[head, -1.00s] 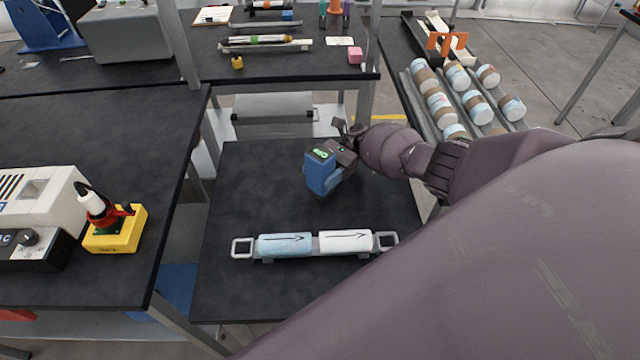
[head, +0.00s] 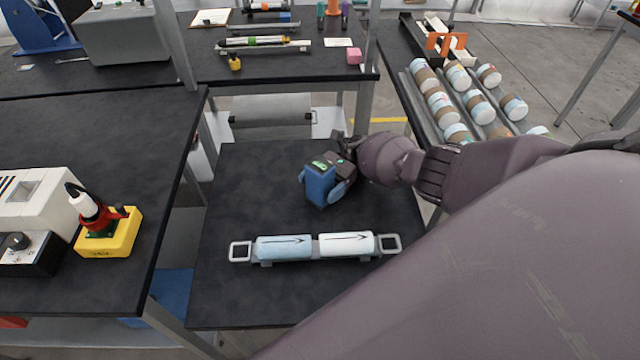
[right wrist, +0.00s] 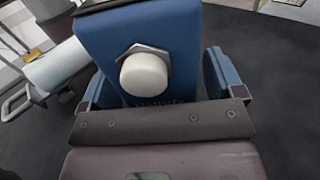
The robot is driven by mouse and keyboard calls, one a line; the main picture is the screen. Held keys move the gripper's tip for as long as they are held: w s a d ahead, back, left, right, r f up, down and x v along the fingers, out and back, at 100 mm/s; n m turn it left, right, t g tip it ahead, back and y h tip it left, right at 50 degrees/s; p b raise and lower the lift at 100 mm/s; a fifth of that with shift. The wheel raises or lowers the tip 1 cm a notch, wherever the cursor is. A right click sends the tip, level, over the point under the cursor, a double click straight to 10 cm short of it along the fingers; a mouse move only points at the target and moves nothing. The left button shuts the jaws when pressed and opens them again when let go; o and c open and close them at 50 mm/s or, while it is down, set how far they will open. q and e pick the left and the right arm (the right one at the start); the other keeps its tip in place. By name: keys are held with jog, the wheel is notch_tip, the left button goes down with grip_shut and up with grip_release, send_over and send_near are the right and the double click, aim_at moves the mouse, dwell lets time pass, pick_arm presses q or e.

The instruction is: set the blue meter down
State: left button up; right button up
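The blue meter (head: 319,187) is a boxy blue device with a small green display on top, over the dark middle table (head: 225,300) in the head view. My right gripper (head: 340,180) is around it from the right, its fingers on the meter's sides. In the right wrist view the meter (right wrist: 180,30) shows a white round knob, with the blue fingers of my right gripper (right wrist: 155,85) on both sides. I cannot tell whether the meter's base touches the table. My left gripper is not in view.
A carrier with a pale blue and a white cylinder (head: 345,243) lies on the same table, in front of the meter. A yellow block with a red-and-white tool (head: 107,235) stands on the left table. A rack of several jars (head: 440,103) is at the back right.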

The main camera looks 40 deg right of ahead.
jog(key=shift+r, duration=0.15)
jog(key=shift+d+r, duration=0.1)
jog(key=shift+d, duration=0.05)
jog(key=b+v, duration=0.1)
jog(key=v, duration=0.1)
jog(key=b+v, duration=0.1)
jog(key=v, duration=0.1)
jog(key=b+v, duration=0.1)
jog(key=v, duration=0.1)
jog(key=shift+f, duration=0.4)
jog(key=shift+d+r+b, duration=0.1)
jog(key=shift+d+b, duration=0.15)
jog(key=shift+b, duration=0.2)
jog(key=shift+w+d+r, duration=0.15)
jog(key=shift+d+r, duration=0.1)
jog(key=shift+d, duration=0.15)
